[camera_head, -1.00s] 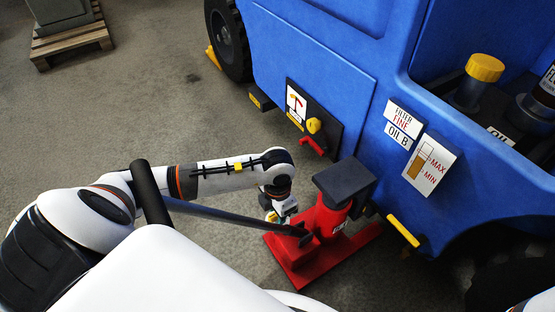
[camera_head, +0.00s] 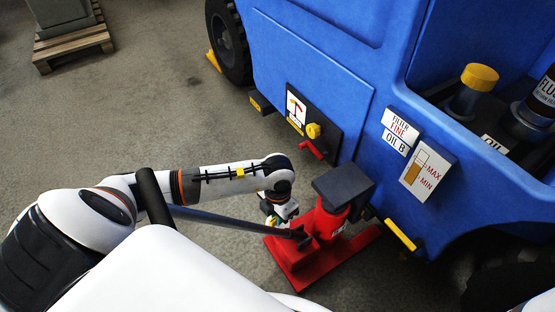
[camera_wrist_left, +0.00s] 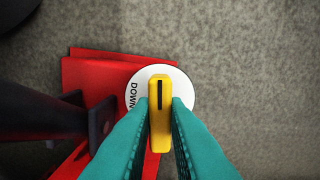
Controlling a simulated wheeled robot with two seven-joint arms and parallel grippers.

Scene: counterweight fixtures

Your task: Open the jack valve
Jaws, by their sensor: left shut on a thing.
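The red jack (camera_head: 333,222) stands on the floor against the blue vehicle, with a dark block on top and a long dark handle (camera_head: 220,220) running left. In the left wrist view the yellow valve knob (camera_wrist_left: 159,112) has a black line on it and sits over a white round dial (camera_wrist_left: 176,76) marked DOWN. My left gripper (camera_wrist_left: 159,118) has its teal fingers shut on the valve knob, one on each side. In the head view my left gripper (camera_head: 279,219) is small beside the jack's base. My right gripper is not in view.
The blue vehicle (camera_head: 340,60) fills the right side, with a yellow knob and red lever (camera_head: 312,150) on its side panel. A yellow wheel chock (camera_head: 213,60) lies by the tyre. A loaded pallet (camera_head: 72,47) is far left. The floor between is clear.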

